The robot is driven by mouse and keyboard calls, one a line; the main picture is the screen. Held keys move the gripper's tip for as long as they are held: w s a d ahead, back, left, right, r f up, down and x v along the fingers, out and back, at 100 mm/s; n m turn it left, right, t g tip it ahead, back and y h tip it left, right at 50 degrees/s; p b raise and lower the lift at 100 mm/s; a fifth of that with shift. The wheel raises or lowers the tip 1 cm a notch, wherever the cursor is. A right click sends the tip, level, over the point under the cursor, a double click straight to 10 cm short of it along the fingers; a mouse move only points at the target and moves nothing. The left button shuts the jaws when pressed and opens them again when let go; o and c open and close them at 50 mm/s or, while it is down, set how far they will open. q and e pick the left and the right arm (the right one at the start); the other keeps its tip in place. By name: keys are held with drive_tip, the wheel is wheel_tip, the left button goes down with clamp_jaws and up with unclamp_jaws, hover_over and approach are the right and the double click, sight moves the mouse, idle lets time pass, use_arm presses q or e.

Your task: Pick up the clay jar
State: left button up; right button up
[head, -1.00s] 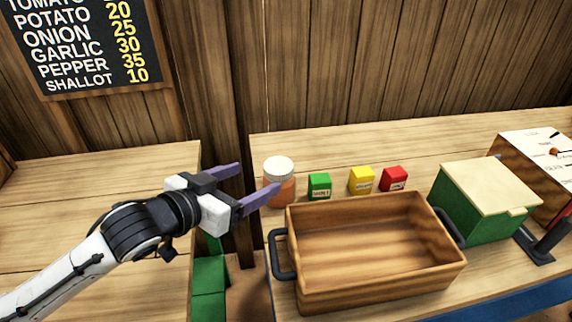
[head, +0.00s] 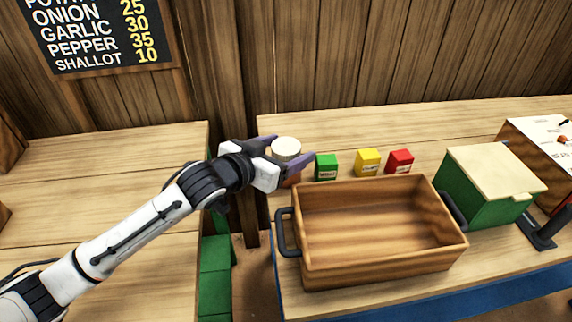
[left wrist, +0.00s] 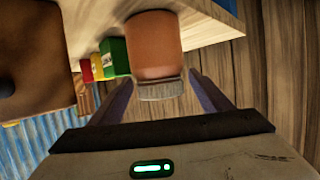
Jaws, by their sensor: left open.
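The clay jar (head: 286,150) is orange-brown with a pale lid and stands upright on the right-hand counter, left of the small boxes. My left gripper (head: 283,151) is open, with its purple fingers on either side of the jar in the head view. In the left wrist view the jar (left wrist: 155,50) appears upside down between and ahead of the open fingers (left wrist: 168,90). I cannot tell whether either finger touches it. The jar's lower body is partly hidden by the near finger in the head view. My right gripper is not in view.
A wooden crate (head: 375,272) with dark handles stands just in front of the jar. Green (head: 326,167), yellow (head: 367,163) and red (head: 400,162) boxes stand right of it. A green lidded box (head: 487,190) is further right. A gap separates the two counters.

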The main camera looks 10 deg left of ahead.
use_arm(q)
drive_tip(key=c, duration=1.3)
drive_tip(key=shift+r, duration=0.1)
drive_tip(key=shift+r, duration=0.1)
